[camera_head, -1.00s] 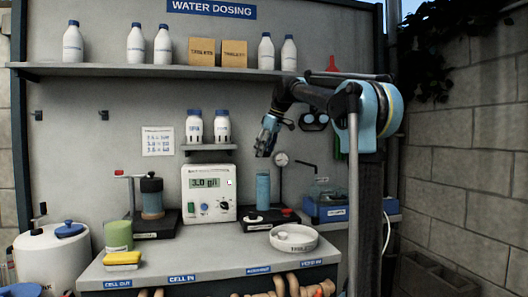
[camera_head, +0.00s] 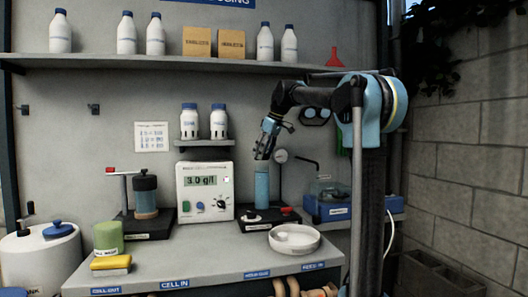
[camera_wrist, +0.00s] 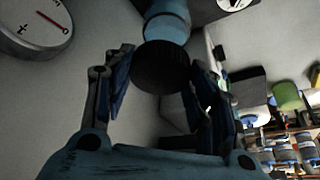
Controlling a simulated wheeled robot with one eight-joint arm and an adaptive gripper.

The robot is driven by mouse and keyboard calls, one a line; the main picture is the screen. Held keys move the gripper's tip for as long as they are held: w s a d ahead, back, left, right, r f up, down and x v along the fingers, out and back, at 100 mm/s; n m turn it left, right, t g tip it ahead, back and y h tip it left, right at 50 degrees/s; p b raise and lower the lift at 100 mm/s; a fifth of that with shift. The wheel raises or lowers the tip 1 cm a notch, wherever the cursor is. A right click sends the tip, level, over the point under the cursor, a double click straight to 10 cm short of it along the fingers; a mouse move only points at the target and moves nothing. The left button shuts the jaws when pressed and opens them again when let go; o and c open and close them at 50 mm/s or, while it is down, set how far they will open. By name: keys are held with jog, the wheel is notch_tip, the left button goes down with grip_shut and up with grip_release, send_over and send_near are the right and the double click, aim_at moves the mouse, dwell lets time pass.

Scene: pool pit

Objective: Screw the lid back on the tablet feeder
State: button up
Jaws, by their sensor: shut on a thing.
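The light-blue upright cylinder (camera_head: 262,187), which looks like the tablet feeder, stands on a dark base right of the white meter. My gripper (camera_head: 264,156) is just above its top, pointing down. In the wrist view the round black lid (camera_wrist: 160,66) sits between the two fingers of my gripper (camera_wrist: 158,85), which are shut on it. The blue cylinder (camera_wrist: 166,25) shows just beyond the lid, roughly in line with it. I cannot tell whether lid and cylinder touch.
The white meter (camera_head: 205,193) stands left of the cylinder and a round white dish (camera_head: 294,239) in front. A dark-topped vessel (camera_head: 145,196) stands farther left.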

jog(key=shift+f, duration=1.35)
jog(key=shift+s+f, duration=0.1)
jog(key=shift+f, duration=0.3)
jog(key=c, duration=0.3)
jog(key=shift+f, duration=0.2)
jog(key=shift+f, duration=0.4)
dwell(0.6)
jog(key=shift+c, duration=0.6)
